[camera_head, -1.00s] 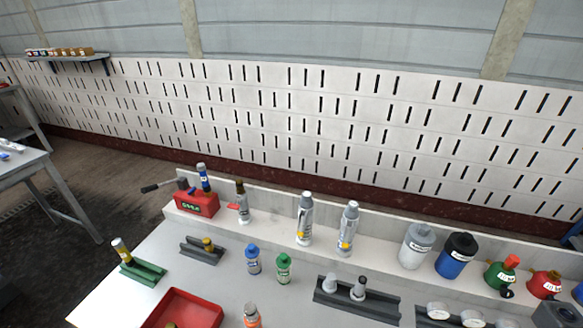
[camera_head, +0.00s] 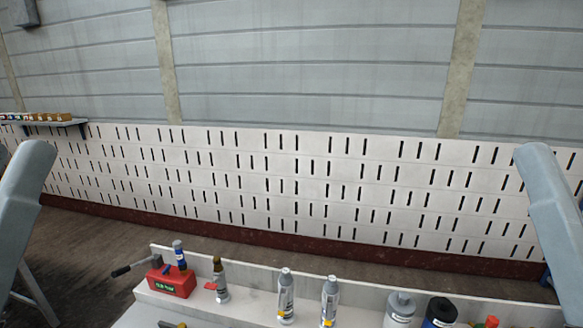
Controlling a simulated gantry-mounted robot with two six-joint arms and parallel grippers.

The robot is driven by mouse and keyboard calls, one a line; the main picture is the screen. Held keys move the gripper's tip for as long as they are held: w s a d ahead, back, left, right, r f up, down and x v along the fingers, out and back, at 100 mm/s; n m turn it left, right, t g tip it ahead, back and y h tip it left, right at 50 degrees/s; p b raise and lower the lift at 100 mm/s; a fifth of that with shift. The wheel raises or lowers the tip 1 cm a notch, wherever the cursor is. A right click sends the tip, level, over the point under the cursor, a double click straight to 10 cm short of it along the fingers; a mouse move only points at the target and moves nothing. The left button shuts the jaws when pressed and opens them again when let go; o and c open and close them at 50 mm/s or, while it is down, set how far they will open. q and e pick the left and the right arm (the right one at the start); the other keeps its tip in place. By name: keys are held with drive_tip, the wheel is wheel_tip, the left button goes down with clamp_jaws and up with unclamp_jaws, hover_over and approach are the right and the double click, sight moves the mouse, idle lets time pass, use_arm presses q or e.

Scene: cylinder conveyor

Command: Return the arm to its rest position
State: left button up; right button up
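Two pale grey arm links of mine stand at the left and right edges of the head view, both raised. Neither gripper shows in this view. I cannot tell whether either one holds anything. Below, a white bench ledge (camera_head: 255,296) runs along the bottom of the picture, with nothing of my arms over its middle.
On the ledge stand a red box (camera_head: 171,282), a dark-topped bottle (camera_head: 220,280), two silver bottles (camera_head: 286,297) (camera_head: 329,301), a grey container (camera_head: 399,310) and a blue container with a black lid (camera_head: 439,314). A slotted white wall panel (camera_head: 300,185) stands behind. A shelf (camera_head: 45,122) hangs far left.

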use_arm(q)
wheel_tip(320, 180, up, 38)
drive_tip(key=p, duration=3.5)
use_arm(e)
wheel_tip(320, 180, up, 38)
use_arm(q)
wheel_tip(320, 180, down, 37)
drive_tip(key=b, duration=3.6)
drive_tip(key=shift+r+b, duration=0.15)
drive_tip(key=shift+b, duration=0.15)
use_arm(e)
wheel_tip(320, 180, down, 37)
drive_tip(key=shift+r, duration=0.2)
use_arm(q)
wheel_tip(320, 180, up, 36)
drive_tip(key=p, duration=3.6)
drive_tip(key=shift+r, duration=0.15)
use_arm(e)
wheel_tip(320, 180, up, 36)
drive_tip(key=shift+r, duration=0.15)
